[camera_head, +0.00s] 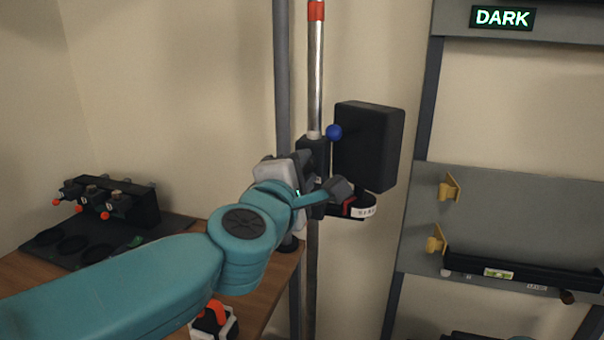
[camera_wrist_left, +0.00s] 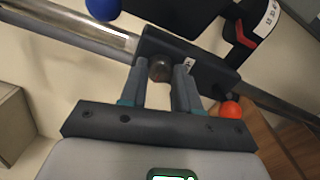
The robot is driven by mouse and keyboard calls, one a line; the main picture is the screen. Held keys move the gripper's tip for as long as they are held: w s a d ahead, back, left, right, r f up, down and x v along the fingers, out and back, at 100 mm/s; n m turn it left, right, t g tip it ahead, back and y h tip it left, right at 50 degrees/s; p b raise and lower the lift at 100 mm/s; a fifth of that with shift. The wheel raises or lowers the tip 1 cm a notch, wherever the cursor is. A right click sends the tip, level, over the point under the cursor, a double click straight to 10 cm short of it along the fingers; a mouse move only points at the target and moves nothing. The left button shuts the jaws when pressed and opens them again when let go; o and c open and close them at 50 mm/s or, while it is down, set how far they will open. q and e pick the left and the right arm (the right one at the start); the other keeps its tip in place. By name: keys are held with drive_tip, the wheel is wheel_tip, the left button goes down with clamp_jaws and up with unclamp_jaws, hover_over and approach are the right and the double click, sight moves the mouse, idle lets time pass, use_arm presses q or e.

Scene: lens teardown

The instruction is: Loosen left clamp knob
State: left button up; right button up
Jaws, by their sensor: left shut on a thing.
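A dark clamp block (camera_head: 313,155) sits on the upright metal pole (camera_head: 315,90), with a black box (camera_head: 368,145) beside it. My left gripper (camera_head: 316,190) is at the clamp, and its arm hides part of it. In the left wrist view the two fingers (camera_wrist_left: 160,75) are shut on a small round brownish-grey clamp knob (camera_wrist_left: 160,67) on the face of the clamp block (camera_wrist_left: 190,62). A blue ball knob (camera_head: 334,132) is above, and an orange ball knob (camera_wrist_left: 231,110) shows on the other side of the clamp in the wrist view. My right gripper is not in view.
A black rack with orange-tipped parts (camera_head: 115,200) stands on a dark mat on the wooden bench (camera_head: 262,262) at left. A grey panel with yellow hooks (camera_head: 447,188) and a black ledge (camera_head: 520,270) is at right. A lit DARK sign (camera_head: 502,17) hangs above.

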use_arm(q)
drive_tip(key=shift+n, duration=0.3)
idle(0.4)
drive_tip(key=o, duration=1.1)
drive_tip(key=shift+c, duration=0.2)
drive_tip(key=shift+s, duration=0.1)
drive_tip(key=shift+s+a, duration=0.15)
drive_tip(key=shift+s, duration=0.2)
drive_tip(key=v, duration=1.5)
drive_tip(key=shift+s+p, duration=0.15)
drive_tip(key=shift+p, duration=0.25)
